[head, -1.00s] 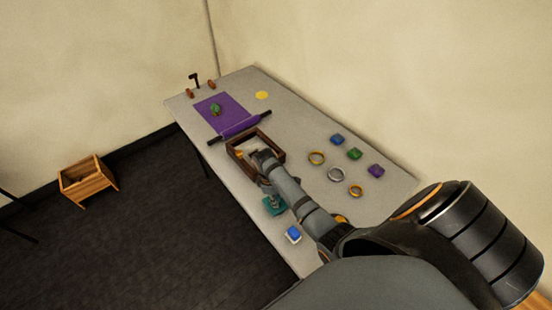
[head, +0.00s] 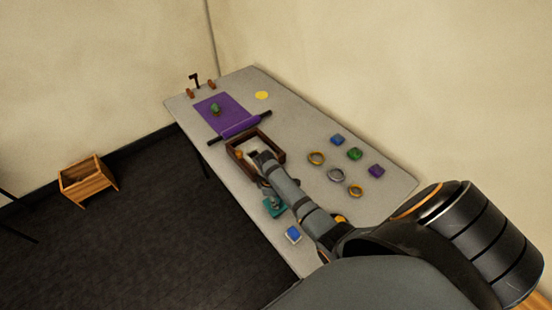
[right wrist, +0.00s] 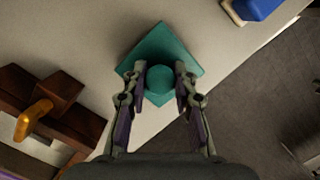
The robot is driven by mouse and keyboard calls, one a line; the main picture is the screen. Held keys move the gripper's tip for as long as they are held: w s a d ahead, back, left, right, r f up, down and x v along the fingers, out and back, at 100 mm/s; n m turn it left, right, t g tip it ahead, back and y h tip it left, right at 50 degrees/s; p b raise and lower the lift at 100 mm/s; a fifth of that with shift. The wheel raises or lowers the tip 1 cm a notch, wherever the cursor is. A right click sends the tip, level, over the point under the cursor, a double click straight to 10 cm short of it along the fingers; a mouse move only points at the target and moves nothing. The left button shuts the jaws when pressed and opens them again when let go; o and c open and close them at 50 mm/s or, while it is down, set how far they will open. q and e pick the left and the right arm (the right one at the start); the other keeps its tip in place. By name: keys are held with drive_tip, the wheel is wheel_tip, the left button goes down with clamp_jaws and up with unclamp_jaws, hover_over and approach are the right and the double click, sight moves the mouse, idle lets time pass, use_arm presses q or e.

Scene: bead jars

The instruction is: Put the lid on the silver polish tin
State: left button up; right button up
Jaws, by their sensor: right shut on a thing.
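A teal square piece with a round knob (right wrist: 160,78) in its middle lies below my right gripper (right wrist: 160,70) in the right wrist view. It looks like the lid. The fingers of my right gripper are shut on the knob, one on each side. In the head view the same teal piece (head: 270,209) shows near the table's front edge, partly behind my gripper. I cannot tell whether the silver polish tin is beneath it. My left gripper is not in view.
A blue-and-white block (head: 293,234) stands close by at the table edge. A dark wooden tray (head: 280,155) is beyond my wrist. Several rings and coloured blocks lie right of my arm. A purple cloth (head: 230,106) lies at the far end.

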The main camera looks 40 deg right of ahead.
drive_tip(key=shift+f, duration=0.4)
idle(0.4)
drive_tip(key=o, duration=1)
drive_tip(key=shift+r, duration=0.1)
drive_tip(key=r, duration=0.4)
drive_tip(key=w+a+r, duration=0.1)
drive_tip(key=r, duration=0.6)
drive_tip(key=shift+w+a+r, duration=0.15)
drive_tip(key=shift+r, duration=0.2)
